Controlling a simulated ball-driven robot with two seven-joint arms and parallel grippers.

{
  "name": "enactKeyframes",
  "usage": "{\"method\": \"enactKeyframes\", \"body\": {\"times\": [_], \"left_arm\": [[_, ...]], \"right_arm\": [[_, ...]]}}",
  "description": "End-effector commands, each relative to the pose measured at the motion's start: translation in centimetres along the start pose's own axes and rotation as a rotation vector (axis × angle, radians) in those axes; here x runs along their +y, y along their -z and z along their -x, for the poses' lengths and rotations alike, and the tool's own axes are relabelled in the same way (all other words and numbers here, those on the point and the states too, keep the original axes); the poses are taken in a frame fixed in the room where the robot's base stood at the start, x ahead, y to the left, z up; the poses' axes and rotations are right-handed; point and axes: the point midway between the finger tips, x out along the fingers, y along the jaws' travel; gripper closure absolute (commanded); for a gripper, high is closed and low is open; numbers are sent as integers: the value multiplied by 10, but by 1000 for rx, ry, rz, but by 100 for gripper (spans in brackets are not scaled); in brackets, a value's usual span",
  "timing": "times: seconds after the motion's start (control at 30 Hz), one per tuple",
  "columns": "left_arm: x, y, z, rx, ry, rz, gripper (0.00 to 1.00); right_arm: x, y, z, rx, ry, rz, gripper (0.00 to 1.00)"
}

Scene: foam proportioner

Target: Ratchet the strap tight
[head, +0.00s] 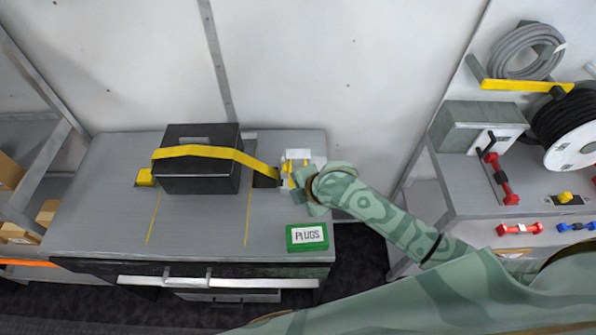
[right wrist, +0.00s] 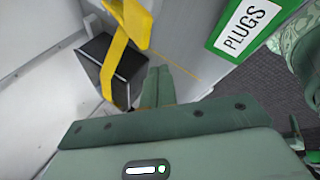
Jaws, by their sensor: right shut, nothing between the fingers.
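A yellow strap (head: 215,151) runs over a dark box (head: 200,175) on the grey bench. Its left end meets a yellow block (head: 145,177); its right end goes down to the ratchet (head: 289,168), which has yellow parts and is partly hidden by my right gripper (head: 303,188). In the right wrist view, the strap (right wrist: 112,68) crosses the box (right wrist: 128,82), and a wide yellow ratchet part (right wrist: 131,22) is near the top. My right gripper (right wrist: 157,72) is shut and empty, its fingertips close below that yellow part; whether they touch cannot be told. My left gripper is not in view.
A green box marked PLUGS (head: 307,237) sits at the bench's front right, close to my right arm. Drawer handles (head: 190,282) stick out below the bench. A side counter (head: 465,200) with a cable reel (head: 575,125) stands right. The bench's front left is clear.

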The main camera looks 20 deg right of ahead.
Motion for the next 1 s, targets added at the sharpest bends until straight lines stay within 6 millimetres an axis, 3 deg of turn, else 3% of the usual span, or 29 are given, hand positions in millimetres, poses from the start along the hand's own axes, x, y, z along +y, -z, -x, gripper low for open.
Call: {"method": "enactKeyframes", "body": {"times": [0.03,0.1,0.2,0.3,0.73,1.0], "left_arm": [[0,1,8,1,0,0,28],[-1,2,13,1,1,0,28],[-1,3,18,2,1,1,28],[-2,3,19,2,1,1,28],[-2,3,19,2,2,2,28],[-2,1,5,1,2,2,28]], "right_arm": [[33,-8,3,20,6,170,100],[62,-18,4,53,26,383,100],[94,-38,10,71,44,590,100],[111,-52,16,78,53,693,100],[120,-59,18,83,54,749,100],[104,-58,4,84,54,748,100]]}}
